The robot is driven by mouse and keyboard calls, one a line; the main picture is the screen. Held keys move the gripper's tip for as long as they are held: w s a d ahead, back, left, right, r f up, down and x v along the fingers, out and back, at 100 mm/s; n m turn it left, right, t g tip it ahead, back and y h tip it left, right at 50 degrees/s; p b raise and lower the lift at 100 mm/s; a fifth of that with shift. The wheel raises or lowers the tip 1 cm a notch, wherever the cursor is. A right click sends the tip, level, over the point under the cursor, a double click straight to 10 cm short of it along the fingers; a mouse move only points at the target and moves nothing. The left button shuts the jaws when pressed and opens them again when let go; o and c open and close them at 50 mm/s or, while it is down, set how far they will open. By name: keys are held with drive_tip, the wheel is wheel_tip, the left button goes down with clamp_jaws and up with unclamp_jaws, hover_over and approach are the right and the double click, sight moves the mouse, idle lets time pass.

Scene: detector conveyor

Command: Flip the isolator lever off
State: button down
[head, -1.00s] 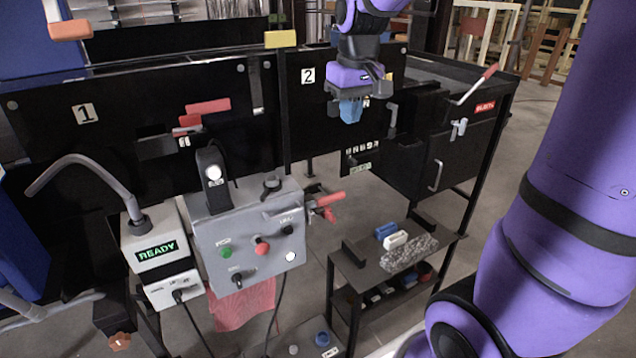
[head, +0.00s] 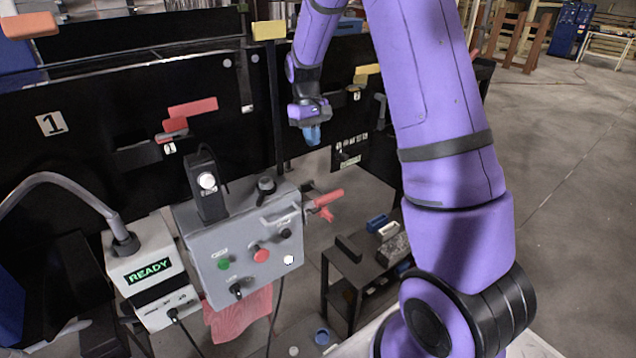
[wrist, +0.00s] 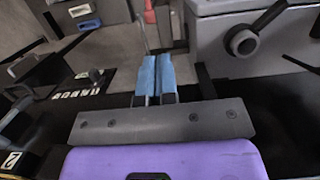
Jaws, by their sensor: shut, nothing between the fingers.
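A red lever (head: 326,199) sticks out from the right side of the grey control box (head: 215,262); it looks like the isolator lever. It points right and slightly up, with a second red part hanging below it. My gripper (head: 312,134) is above and behind the lever, apart from it, in front of the black panel. Its blue fingers (wrist: 154,80) are shut with nothing between them. In the wrist view a small red piece (wrist: 150,14) shows beyond the fingertips, probably the lever, mostly cut off by the frame edge.
The control box has a green button (head: 223,264), a red button (head: 261,254) and black knobs. A READY display unit (head: 148,271) stands left. A low table (head: 352,268) with blue and white handled items stands right. A yellow-topped post (head: 269,30) rises left of my gripper.

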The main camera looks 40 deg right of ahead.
sight(316, 203)
drive_tip(key=shift+w+f, duration=0.15)
drive_tip(key=s+f, duration=0.5)
drive_tip(key=f, duration=0.7)
drive_tip(key=shift+s+d, duration=0.15)
drive_tip(key=shift+s, duration=0.05)
drive_tip(key=shift+f, duration=0.1)
idle(0.3)
